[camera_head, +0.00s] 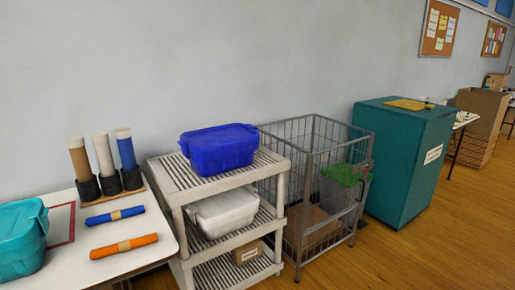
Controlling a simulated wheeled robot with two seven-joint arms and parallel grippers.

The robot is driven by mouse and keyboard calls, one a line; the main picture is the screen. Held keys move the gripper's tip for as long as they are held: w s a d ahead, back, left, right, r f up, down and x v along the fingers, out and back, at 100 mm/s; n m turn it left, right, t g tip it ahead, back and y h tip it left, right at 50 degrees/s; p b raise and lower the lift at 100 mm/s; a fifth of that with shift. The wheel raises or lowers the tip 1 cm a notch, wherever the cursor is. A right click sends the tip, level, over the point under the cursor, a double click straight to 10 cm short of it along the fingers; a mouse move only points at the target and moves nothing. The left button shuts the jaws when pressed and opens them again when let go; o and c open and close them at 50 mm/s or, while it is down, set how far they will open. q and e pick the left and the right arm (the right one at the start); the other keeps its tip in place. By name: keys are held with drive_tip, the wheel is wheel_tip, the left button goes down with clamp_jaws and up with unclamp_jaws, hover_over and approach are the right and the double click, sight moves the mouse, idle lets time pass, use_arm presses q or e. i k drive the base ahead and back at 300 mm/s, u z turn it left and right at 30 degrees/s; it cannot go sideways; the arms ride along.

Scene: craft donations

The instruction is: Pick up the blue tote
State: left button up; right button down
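The blue tote (218,150) is a lidded plastic box. It stands upright on the top shelf of a light grey slatted rack (184,187), near the middle of the picture. Nothing covers it from this view. Neither of my grippers shows in the head view.
A white tote (222,212) and a cardboard box (247,252) are on the rack's lower shelves. A white table (105,240) at left holds a teal tote (22,240) and rolls. A wire cage (300,140) stands right of the rack, then a teal cabinet (400,165). Floor (430,250) is clear at right.

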sight(214, 163)
drive_tip(key=z, duration=0.85)
drive_tip(key=i, duration=2.05)
drive_tip(key=u, duration=0.6)
